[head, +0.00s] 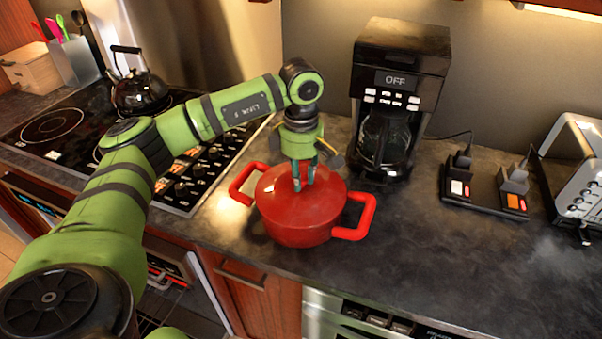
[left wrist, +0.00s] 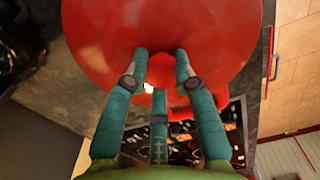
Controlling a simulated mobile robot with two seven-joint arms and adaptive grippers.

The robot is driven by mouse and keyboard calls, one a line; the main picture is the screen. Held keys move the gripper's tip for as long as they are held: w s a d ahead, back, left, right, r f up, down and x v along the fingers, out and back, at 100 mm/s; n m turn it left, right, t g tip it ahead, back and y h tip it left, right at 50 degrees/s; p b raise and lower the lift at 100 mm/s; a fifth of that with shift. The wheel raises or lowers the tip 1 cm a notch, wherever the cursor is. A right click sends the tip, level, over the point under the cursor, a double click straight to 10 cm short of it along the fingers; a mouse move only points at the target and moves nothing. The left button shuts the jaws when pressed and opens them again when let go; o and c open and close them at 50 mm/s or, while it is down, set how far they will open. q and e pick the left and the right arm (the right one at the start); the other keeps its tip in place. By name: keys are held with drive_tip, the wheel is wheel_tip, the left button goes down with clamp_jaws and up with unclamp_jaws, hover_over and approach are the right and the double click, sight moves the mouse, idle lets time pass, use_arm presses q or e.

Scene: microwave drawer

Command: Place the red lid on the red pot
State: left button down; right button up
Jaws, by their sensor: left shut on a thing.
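The red pot (head: 296,236) stands upright on the dark counter, with a loop handle at its left and one at its right. The red lid (head: 318,207) covers the pot's top and looks level; I cannot tell whether a thin gap remains under it. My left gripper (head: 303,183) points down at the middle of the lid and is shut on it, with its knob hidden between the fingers. In the left wrist view the lid (left wrist: 160,22) fills the top, and the gripper's teal fingers (left wrist: 161,66) reach onto it. My right gripper is not in view.
A black coffee maker (head: 395,100) stands close behind the pot to the right. The stove (head: 185,165) with a kettle (head: 140,92) is at the left. A power strip (head: 485,192) and a toaster (head: 580,170) are at the right. The counter right of the pot is clear.

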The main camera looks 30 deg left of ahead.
sight(302, 175)
use_arm(q)
drive_tip(key=c, duration=1)
unclamp_jaws()
drive_tip(key=shift+r+p, duration=0.6)
drive_tip(key=shift+p, duration=0.05)
drive_tip(key=shift+w+r+b, duration=0.1)
drive_tip(key=shift+r+b, duration=0.25)
drive_tip(key=shift+r, duration=0.05)
wheel_tip(302, 175, up, 6)
drive_tip(key=shift+d+f+b, duration=0.1)
drive_tip(key=shift+b, duration=0.95)
drive_tip(key=shift+r+p, duration=0.35)
drive_tip(key=shift+r, duration=2.35)
